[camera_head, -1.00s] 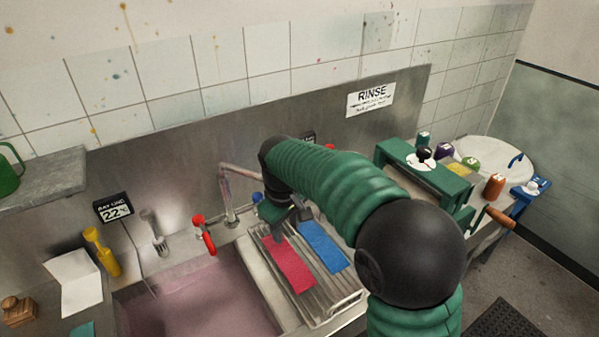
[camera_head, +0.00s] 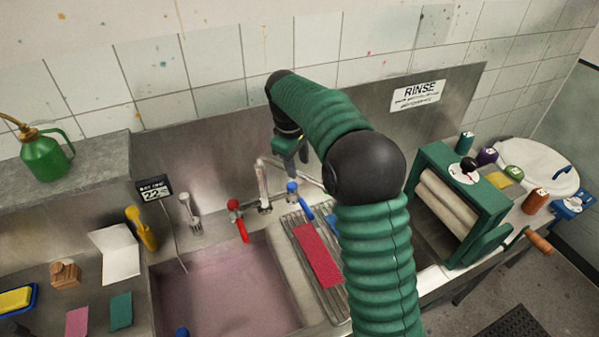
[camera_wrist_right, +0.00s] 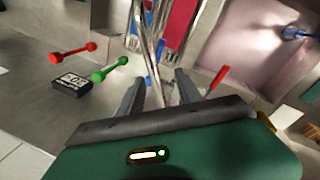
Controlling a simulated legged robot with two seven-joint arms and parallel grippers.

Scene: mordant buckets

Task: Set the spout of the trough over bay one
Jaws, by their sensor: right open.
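The metal spout (camera_head: 270,163) rises from the back of the trough and points right, toward the drain rack. Bay one, the basin (camera_head: 225,285) with pinkish liquid, lies to its left; a small display reading BAY ONE (camera_head: 154,189) stands behind. My right gripper (camera_head: 302,160) is close above and behind the spout, partly hidden by its own wrist. In the right wrist view its two fingers (camera_wrist_right: 157,92) are apart, with the shiny spout pipe (camera_wrist_right: 150,45) showing between and beyond them. I cannot tell whether they touch it. My left gripper is out of view.
A red tap handle (camera_head: 236,208) and a blue one (camera_head: 292,188) flank the spout. A green roller press (camera_head: 462,200) stands right.

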